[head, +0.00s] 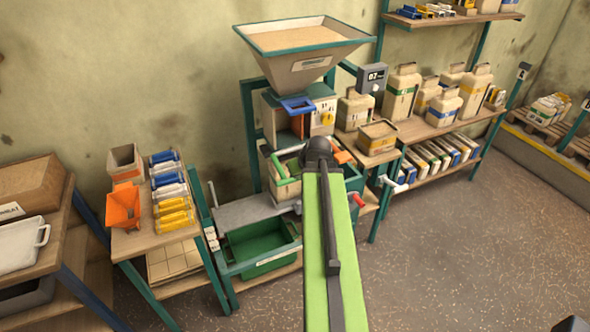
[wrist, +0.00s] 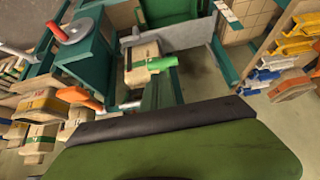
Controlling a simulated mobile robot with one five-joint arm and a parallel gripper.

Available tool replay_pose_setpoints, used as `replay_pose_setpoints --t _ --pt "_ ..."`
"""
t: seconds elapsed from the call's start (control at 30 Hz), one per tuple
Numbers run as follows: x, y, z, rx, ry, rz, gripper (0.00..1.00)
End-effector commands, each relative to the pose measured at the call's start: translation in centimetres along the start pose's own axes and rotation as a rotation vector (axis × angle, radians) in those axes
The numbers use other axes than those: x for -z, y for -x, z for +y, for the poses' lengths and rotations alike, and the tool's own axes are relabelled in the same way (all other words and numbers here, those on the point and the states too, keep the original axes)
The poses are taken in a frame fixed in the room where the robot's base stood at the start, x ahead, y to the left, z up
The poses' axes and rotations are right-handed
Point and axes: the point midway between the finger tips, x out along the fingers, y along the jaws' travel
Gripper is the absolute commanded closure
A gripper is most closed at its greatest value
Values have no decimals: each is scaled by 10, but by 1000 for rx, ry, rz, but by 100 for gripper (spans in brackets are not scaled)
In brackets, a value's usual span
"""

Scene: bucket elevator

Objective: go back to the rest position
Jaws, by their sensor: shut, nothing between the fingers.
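My arm (head: 335,250) reaches forward from the bottom of the head view, a green link with a dark strip and a dark rounded joint at its far end. My gripper's fingers do not show in the head view; the joint and link may hide them. In the wrist view a broad green and dark part of my own body fills the bottom, and no fingertips can be made out. No held object shows in either view.
Beyond my arm stands the bucket elevator with its grain hopper (head: 305,50) and a green bin (head: 262,248). A side table (head: 130,243) bears an orange scoop (head: 123,207). Shelves with jugs (head: 401,92) stand right. The floor (head: 460,255) at front right is clear.

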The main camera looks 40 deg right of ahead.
Motion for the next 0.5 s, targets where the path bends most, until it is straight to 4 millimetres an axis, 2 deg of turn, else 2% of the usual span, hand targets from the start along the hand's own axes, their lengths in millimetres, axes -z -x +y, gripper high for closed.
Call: replay_pose_setpoints --t 0.03,0.1,0.4,0.47,0.5 --pt "2 10 -4 1 2 0 100" --pt "1 12 -7 3 4 0 100" --pt "1 10 -15 9 13 0 100" --pt "3 9 -22 14 22 0 100" --pt "6 7 -33 24 36 0 100"
